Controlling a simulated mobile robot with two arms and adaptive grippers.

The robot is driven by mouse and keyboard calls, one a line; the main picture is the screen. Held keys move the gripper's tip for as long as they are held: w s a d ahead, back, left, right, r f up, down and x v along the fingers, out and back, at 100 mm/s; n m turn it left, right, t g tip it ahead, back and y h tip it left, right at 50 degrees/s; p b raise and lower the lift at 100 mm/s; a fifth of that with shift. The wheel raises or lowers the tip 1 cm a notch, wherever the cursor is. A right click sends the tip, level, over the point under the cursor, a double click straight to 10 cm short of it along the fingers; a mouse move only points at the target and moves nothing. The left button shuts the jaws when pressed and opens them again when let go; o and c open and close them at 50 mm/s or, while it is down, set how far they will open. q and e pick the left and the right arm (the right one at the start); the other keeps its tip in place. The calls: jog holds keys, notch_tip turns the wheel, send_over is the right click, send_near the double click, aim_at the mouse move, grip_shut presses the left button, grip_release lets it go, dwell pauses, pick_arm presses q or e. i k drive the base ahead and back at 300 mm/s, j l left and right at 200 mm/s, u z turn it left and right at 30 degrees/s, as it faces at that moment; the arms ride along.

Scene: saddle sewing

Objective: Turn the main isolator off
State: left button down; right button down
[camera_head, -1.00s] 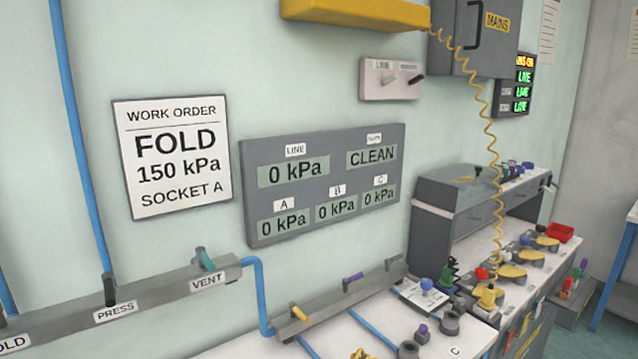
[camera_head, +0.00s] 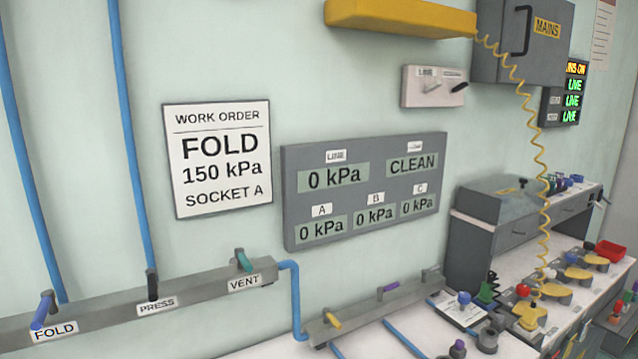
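The grey mains box (camera_head: 505,42) with a yellow MAINS label and a dark handle (camera_head: 522,30) hangs on the wall at the upper right. Its door looks closed, and its top is cut off by the frame. The indicator panel (camera_head: 565,92) beside it reads ON at the top, with several LIVE lines lit green below. A small light grey switch box (camera_head: 420,97) with a pale lever and a black lever is on the wall left of the mains box; its labels are too small to read surely. Neither gripper is in view.
A pipe rail (camera_head: 200,294) with FOLD, PRESS and VENT levers runs along the lower left. The gauge panel (camera_head: 293,220) reads 0 kPa and CLEAN. A coiled yellow cord (camera_head: 542,180) hangs before the wall. The bench at right holds a grey cabinet (camera_head: 470,240) and several small tools.

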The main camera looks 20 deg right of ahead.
aim_at(524, 290)
jog(key=z, duration=2)
jog(key=i+l, duration=0.35)
jog(key=l, duration=0.15)
jog(key=i+l, duration=0.4)
jog(key=l, duration=0.15)
